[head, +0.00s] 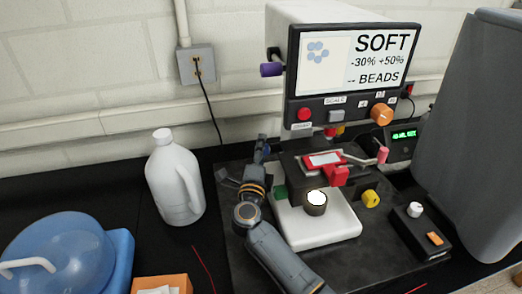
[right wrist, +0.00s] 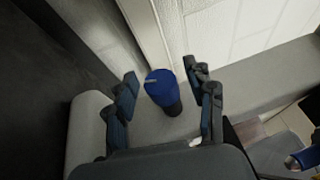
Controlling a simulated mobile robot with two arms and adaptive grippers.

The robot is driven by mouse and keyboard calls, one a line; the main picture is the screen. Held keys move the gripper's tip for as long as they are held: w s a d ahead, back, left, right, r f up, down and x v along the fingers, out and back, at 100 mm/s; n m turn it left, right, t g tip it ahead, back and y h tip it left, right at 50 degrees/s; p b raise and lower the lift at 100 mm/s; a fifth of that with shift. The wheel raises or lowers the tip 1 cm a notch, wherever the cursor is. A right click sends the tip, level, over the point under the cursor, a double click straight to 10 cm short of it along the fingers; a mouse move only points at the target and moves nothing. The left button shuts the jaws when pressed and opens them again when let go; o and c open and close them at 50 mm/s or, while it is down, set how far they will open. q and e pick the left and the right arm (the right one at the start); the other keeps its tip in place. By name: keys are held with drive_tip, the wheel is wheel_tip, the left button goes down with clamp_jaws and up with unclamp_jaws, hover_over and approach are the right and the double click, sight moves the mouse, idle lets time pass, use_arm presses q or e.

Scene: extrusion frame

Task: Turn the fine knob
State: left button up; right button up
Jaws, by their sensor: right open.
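In the right wrist view a blue knob (right wrist: 160,82) with a light mark and a dark lower part stands between my right gripper's fingers, with a gap on both sides. My right gripper (head: 262,150) is open; in the head view it is at the left side of the bench machine (head: 342,63), beside its stage. A purple knob (head: 272,69) sticks out of the display housing's left side, above the gripper. No label marks the fine knob, and I cannot tell whether the blue and purple knobs are the same. My left gripper is not in view.
A white jug (head: 175,180) stands left of my right arm, with a blue-lidded tub (head: 60,255) and an orange box (head: 161,284) nearer. An orange knob (head: 381,114), a yellow knob (head: 371,199) and a small black box (head: 421,232) are on the right. A grey cylinder (head: 475,130) blocks the far right.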

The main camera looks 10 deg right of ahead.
drive_tip(key=v, duration=1.2)
